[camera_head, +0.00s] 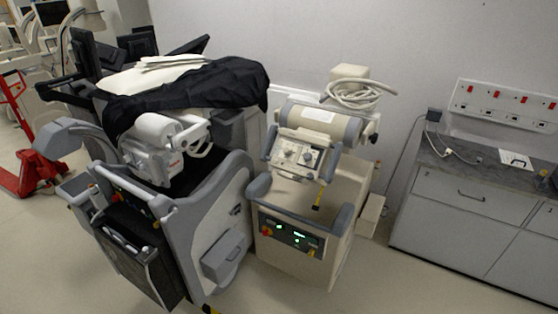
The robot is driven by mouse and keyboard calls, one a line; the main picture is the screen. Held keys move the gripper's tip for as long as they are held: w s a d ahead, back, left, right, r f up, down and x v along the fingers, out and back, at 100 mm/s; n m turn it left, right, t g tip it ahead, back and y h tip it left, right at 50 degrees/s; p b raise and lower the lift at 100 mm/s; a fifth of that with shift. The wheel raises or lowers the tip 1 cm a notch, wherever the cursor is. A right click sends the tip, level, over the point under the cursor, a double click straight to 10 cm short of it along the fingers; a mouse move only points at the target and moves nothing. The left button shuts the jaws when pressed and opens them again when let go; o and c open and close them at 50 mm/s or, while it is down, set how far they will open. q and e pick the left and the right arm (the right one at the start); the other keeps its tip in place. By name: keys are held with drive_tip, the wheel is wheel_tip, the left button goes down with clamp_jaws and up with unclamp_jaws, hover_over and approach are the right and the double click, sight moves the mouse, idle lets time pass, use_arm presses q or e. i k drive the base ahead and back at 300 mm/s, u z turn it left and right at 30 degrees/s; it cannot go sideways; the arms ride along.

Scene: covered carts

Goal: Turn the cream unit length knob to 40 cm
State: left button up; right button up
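The cream unit (337,205) stands in the middle of the view, right of a larger grey machine. Its grey-framed control panel (297,155) faces me below a cream cylinder (318,120). Two small round knobs show on the panel, a left one (289,153) and a right one (307,157). The scale marks and knob settings are too small to read, and I cannot tell which knob is for length. Neither of my grippers is in view.
A grey machine (222,205) under a black cover (225,83) stands close on the left. A red pallet jack (35,172) is farther left. A grey counter (470,163) over drawers stands right. Open floor (400,285) lies between the cream unit and the drawers.

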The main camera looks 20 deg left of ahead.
sight(308, 156)
drive_tip(key=u, duration=0.8)
drive_tip(key=i, duration=0.45)
